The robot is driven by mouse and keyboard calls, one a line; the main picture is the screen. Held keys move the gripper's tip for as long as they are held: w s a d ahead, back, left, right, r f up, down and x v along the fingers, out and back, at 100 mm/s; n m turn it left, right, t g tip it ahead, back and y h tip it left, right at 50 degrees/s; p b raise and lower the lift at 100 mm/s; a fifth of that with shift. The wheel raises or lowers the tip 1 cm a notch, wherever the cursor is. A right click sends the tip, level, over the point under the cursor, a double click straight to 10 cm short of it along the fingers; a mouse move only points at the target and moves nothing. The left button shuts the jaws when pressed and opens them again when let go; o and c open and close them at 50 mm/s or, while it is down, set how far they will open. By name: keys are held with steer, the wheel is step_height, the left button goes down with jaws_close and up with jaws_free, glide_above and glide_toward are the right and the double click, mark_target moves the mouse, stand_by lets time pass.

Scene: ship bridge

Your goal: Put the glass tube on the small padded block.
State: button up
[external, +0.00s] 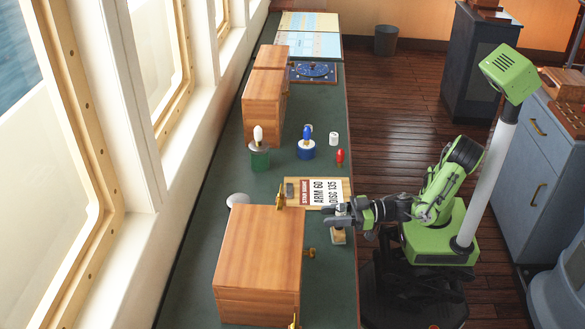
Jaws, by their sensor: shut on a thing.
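My gripper (336,217) is over the right edge of the green counter, in front of my green arm. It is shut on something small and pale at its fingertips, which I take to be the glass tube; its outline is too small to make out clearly. A small wooden block (339,238) with a darker top shows just below the gripper, partly hidden by it. It looks like the small padded block, but I cannot tell whether the held thing touches it.
A large wooden box (258,262) with brass fittings stands nearer the camera.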

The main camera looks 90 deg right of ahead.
steer(key=shift+f, duration=0.15)
steer(key=o, duration=1)
steer(key=shift+o, duration=0.2)
